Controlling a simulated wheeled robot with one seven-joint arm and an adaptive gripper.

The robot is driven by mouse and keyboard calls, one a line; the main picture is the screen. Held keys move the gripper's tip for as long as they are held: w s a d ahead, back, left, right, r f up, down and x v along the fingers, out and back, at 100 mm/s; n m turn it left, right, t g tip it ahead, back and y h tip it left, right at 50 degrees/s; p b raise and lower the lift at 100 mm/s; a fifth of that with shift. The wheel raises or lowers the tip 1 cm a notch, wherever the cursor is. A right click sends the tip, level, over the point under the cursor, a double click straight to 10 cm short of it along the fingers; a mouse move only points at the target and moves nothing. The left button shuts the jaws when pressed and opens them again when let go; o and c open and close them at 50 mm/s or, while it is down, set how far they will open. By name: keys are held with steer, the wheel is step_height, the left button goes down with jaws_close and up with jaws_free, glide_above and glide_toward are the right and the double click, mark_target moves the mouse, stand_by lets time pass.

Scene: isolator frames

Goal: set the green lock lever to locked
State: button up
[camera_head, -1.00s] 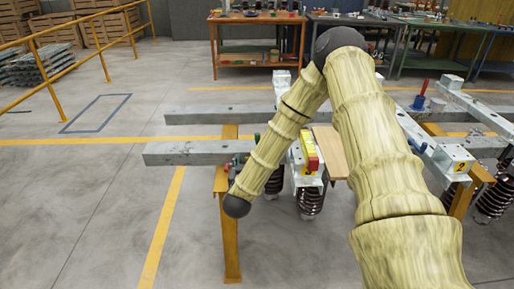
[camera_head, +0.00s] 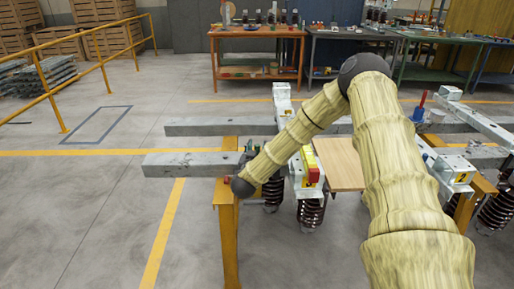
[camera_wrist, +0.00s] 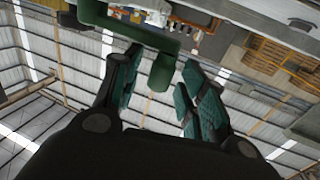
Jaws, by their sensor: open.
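A green lever (camera_wrist: 163,70), bent like a hook, shows in the wrist view. Its rounded free end lies between the two fingers of my gripper (camera_wrist: 160,97). The fingers, with teal pads, are spread to either side of it with visible gaps, and I see no grip on it. Its upper part runs out of the top of the picture. In the head view my gripper is mostly hidden behind my arm, and I cannot make out the lever clearly there.
Grey metal beams (camera_head: 190,164) rest on yellow posts (camera_head: 229,245). A white unit with a red and yellow block (camera_head: 309,163) and dark ribbed insulators (camera_head: 311,213) stands beside my arm. A wooden board (camera_head: 342,165) lies behind.

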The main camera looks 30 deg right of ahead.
steer(key=shift+w+d, duration=0.4)
jaws_close()
